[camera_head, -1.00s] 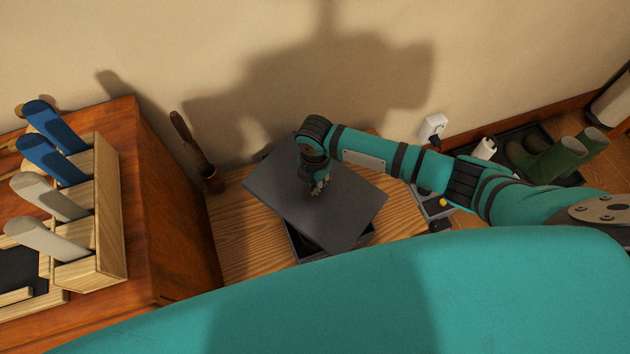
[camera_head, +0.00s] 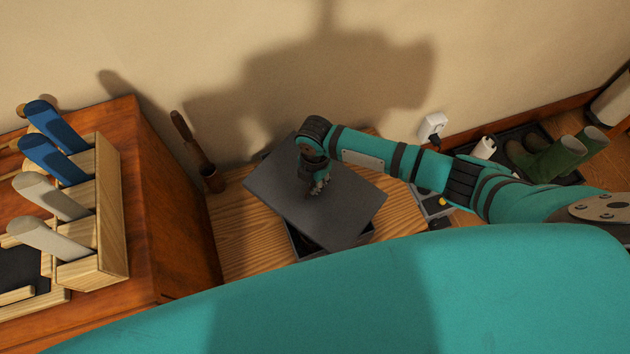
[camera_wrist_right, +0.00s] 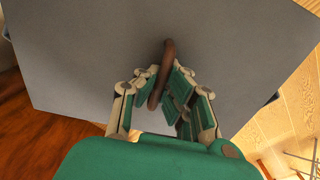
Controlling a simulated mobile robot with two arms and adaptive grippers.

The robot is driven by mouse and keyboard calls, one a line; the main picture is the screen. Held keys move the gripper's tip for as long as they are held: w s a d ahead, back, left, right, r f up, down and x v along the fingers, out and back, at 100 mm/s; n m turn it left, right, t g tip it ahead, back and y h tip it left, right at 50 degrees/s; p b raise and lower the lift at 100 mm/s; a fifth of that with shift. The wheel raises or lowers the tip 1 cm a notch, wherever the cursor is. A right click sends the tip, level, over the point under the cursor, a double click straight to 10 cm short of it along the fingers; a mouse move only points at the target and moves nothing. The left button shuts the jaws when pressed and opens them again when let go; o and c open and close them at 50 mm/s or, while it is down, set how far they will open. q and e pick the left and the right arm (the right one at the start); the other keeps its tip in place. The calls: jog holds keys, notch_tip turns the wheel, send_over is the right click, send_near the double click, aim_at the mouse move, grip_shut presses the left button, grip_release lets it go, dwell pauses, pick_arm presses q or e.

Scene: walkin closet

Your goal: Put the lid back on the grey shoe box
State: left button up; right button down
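The dark grey lid (camera_head: 340,215) lies over the grey shoe box (camera_head: 302,244), turned askew to it. A strip of the box and its dark inside show below the lid's near edge; the lid hides the rest. My right gripper (camera_head: 318,190) points down at the middle of the lid. In the right wrist view the fingers of my right gripper (camera_wrist_right: 165,88) close around a brown loop handle (camera_wrist_right: 161,75) on the grey lid (camera_wrist_right: 90,50). Whether the lid touches the box rim is hard to tell. My left gripper is not in view.
The box stands on a wooden bench (camera_head: 240,230) against the wall. A reddish wooden cabinet (camera_head: 170,240) with a rack of blue and pale shoe-shaped pieces (camera_head: 95,210) stands at left. A brown long-handled object (camera_head: 195,150) stands behind. Green boots (camera_head: 560,155) are at right.

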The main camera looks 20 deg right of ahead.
dwell(0.6)
dwell(0.3)
jog(key=c, duration=0.9)
grip_release()
jog(key=shift+p, duration=0.3)
jog(key=shift+r+p, duration=3.55)
jog(key=shift+p, duration=0.15)
jog(key=shift+f, duration=0.1)
jog(key=shift+c, duration=0.4)
grip_shut()
